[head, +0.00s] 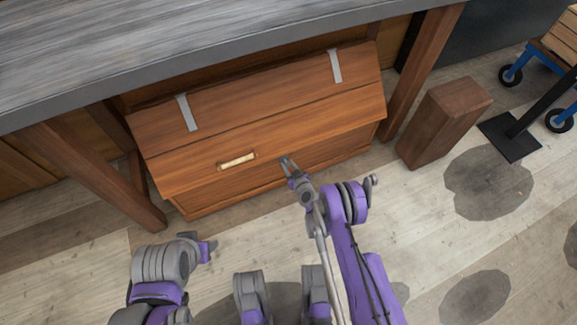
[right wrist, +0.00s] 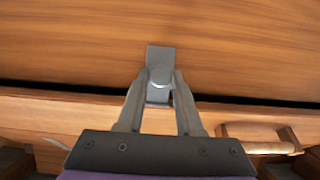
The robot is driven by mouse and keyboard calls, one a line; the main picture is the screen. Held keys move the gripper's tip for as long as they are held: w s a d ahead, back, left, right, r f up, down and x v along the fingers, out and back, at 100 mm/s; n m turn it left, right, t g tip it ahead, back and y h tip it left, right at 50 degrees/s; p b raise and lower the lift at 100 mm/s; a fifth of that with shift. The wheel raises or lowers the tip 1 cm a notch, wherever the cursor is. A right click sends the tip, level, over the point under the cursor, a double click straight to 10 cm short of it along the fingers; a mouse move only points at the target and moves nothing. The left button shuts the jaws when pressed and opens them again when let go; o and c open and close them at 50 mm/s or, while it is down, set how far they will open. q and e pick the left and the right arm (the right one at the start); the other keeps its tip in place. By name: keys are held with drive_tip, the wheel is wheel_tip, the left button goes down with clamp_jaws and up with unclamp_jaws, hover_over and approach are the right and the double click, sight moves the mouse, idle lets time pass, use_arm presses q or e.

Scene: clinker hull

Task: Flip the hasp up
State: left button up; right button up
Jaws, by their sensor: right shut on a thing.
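A brown wooden chest (head: 265,118) with a sloping lid stands under the bench. The hasp (right wrist: 160,55) is a small dark grey plate with a round knob, upright across the dark gap between the lid and the front in the right wrist view. My right gripper (head: 285,161) is at the chest's front in the head view, where it covers the hasp. In the right wrist view its fingers (right wrist: 160,84) are shut on the hasp's knob, one on each side. The hasp's lower end is partly hidden between the fingers.
A pale handle (head: 237,160) is on the chest front, left of my right gripper in the head view. The grey bench top (head: 200,45) overhangs the chest, with wooden legs at both sides. A wooden block (head: 440,120) stands at the right. The floor in front is open.

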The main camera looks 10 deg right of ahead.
sight(288, 165)
clamp_jaws()
drive_tip(key=shift+r+p, duration=0.1)
drive_tip(key=shift+p, duration=0.2)
drive_tip(key=shift+s+r+g+p, duration=0.1)
drive_tip(key=shift+r+g+p, duration=0.3)
drive_tip(key=shift+p, duration=0.55)
drive_tip(key=shift+s+r+g+h+p, duration=0.1)
drive_tip(key=shift+g+h+p, duration=0.2)
drive_tip(key=shift+g+p, duration=0.25)
drive_tip(key=shift+s+d+r+g+h+b, duration=0.1)
drive_tip(key=shift+r+g+h, duration=0.2)
drive_tip(key=shift+g, duration=0.5)
drive_tip(key=shift+s+d+r+g+h+b, duration=0.15)
drive_tip(key=shift+r+g+h, duration=0.1)
drive_tip(key=shift+g, duration=0.5)
drive_tip(key=shift+s+a+r+g+h+b, duration=0.1)
drive_tip(key=shift+r+g+h, duration=0.2)
drive_tip(key=shift+g, duration=0.5)
drive_tip(key=shift+r, duration=0.1)
drive_tip(key=o, duration=0.9)
unclamp_jaws()
